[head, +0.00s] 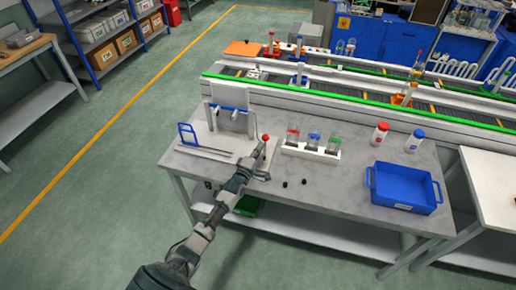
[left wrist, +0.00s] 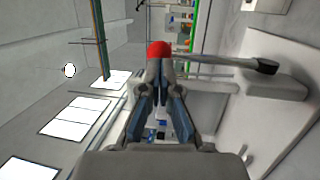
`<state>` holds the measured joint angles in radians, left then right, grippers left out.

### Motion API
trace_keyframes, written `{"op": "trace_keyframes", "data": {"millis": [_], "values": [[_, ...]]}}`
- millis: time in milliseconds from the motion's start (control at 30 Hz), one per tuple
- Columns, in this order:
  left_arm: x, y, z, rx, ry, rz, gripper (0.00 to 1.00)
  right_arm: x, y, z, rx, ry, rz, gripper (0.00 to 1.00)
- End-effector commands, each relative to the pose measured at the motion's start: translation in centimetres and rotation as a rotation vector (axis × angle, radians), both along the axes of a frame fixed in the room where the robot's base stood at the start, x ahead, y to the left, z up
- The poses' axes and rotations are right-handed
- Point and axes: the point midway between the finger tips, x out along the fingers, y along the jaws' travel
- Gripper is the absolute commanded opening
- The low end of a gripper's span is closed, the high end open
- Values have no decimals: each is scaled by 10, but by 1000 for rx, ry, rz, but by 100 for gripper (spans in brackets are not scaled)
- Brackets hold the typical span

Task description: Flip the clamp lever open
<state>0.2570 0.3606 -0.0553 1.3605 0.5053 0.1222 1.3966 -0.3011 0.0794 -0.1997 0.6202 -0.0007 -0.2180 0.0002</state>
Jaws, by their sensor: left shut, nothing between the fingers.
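The clamp lever shows as a red knob (head: 266,138) at the front left part of the grey workbench, just beyond my left gripper (head: 260,160). In the left wrist view the red knob (left wrist: 158,49) is right at the tips of my left gripper (left wrist: 160,66). A grey rod with a dark end (left wrist: 266,66) runs to the right from near the knob. The fingers are closed together with nothing between them. I cannot tell whether they touch the knob. The lever's base is partly hidden by the gripper. My right gripper is in neither view.
A white fixture (head: 231,104) and a blue frame (head: 187,134) stand left of the knob. A bottle rack (head: 310,151), two capped bottles (head: 380,134) and a blue bin (head: 405,190) stand to the right. Two small black pieces lie in front. A conveyor (head: 340,95) runs behind.

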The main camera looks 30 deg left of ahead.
Motion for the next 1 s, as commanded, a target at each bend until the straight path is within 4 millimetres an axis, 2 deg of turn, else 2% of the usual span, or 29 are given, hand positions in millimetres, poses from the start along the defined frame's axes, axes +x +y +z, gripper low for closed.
{"op": "trace_keyframes", "data": {"millis": [33, 100, 300, 400, 600, 1000], "values": [[4, 1, 9, -7, 23, 1, 0, 1, 0, 12, -1, -2, 0, 40], [9, 2, 12, -18, 67, 0, 0, 2, 0, 22, 0, -3, 0, 40], [28, 6, 14, -55, 212, 0, 0, 4, 0, 40, 0, -4, 0, 40], [36, 8, 13, -66, 267, 0, 0, 4, 0, 42, 0, -4, 0, 40], [46, 11, 11, -63, 264, 0, 0, 4, 0, 43, 0, -4, 0, 40], [52, 13, 13, -62, 260, 1, 0, 4, 0, 43, 0, -4, 0, 40]]}}
